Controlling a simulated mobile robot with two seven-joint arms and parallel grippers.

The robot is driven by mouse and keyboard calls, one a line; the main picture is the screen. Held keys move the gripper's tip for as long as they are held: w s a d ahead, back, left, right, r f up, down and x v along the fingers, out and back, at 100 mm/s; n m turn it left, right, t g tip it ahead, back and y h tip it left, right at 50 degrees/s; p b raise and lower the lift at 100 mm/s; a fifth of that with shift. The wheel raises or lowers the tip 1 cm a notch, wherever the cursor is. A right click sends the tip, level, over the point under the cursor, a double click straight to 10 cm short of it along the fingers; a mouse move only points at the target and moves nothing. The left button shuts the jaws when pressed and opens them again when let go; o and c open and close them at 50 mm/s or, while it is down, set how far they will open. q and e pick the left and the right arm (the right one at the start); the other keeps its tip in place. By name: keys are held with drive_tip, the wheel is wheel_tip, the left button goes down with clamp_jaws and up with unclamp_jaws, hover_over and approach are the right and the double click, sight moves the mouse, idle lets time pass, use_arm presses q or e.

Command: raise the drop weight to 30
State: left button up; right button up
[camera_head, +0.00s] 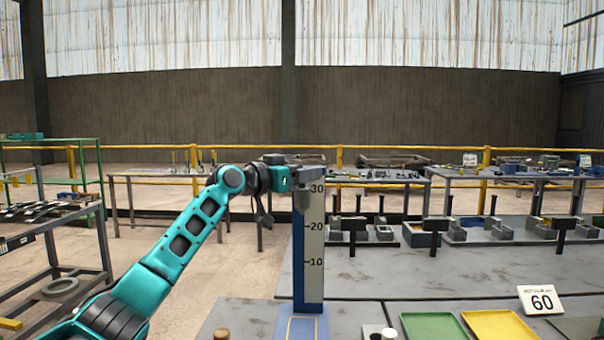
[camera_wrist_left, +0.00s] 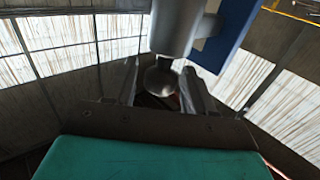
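A tall pale scale post (camera_head: 313,240) marked 10, 20 and 30 stands in a blue base at the centre of the head view. A grey drop weight (camera_head: 301,201) sits high on it, close to the 30 mark. My left gripper (camera_head: 292,180) is at the top of the post, beside the weight. In the left wrist view a grey cylinder (camera_wrist_left: 175,28) ends in a round knob (camera_wrist_left: 161,78) between my fingers (camera_wrist_left: 162,85). I cannot tell whether both fingers touch the knob. My right gripper is out of view.
A small brown peg (camera_head: 221,334) stands left of the base.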

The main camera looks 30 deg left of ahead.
use_arm(q)
drive_tip(key=shift+s+a+f, duration=0.15)
drive_tip(key=shift+s+a, duration=0.1)
drive_tip(key=shift+s, duration=0.3)
drive_tip(key=b+v, duration=0.3)
drive_tip(key=v, duration=0.8)
drive_tip(key=shift+s, duration=0.35)
